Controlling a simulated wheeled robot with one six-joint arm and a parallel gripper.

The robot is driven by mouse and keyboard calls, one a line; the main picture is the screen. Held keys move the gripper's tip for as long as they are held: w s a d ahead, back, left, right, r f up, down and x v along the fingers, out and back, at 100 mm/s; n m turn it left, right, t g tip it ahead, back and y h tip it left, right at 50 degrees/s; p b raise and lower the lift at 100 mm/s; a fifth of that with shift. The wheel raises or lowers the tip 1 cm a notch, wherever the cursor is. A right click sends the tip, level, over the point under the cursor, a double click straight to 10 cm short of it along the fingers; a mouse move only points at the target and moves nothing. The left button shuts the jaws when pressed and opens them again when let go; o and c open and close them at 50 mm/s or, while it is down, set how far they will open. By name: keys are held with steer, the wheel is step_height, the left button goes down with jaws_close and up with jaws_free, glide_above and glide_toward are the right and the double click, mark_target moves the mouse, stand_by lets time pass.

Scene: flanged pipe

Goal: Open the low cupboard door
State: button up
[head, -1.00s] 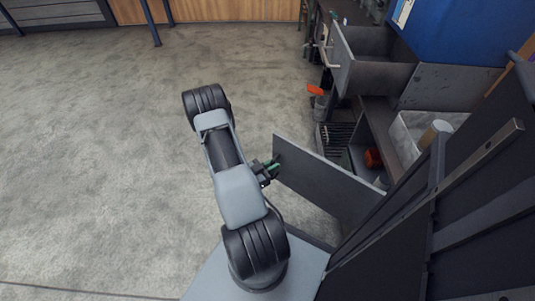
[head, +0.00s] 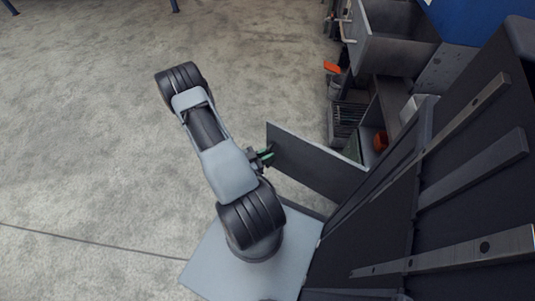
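The low cupboard door (head: 318,163) is a flat dark grey panel, seen from above, swung out from the cabinet. My gripper (head: 266,155), with green on its fingers, is at the door's free edge on the left. It touches or nearly touches the panel; the arm covers part of it, and I cannot tell whether the fingers are closed on the door or its handle. The cupboard's inside (head: 372,150) shows behind the door, with an orange-red item (head: 380,141) in it.
A wire rack (head: 347,118) and an orange item (head: 331,67) are beside the cupboard. Dark panels fill the right side. The concrete floor (head: 90,120) at left is clear.

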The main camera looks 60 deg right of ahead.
steer(key=o, duration=0.4)
steer(key=shift+r, duration=0.15)
steer(key=shift+w, duration=0.1)
steer(key=p+v, duration=0.2)
steer(key=v, duration=1.1)
steer(key=shift+w+a+p, duration=0.2)
steer(key=shift+a+p, duration=0.1)
steer(key=shift+a, duration=0.1)
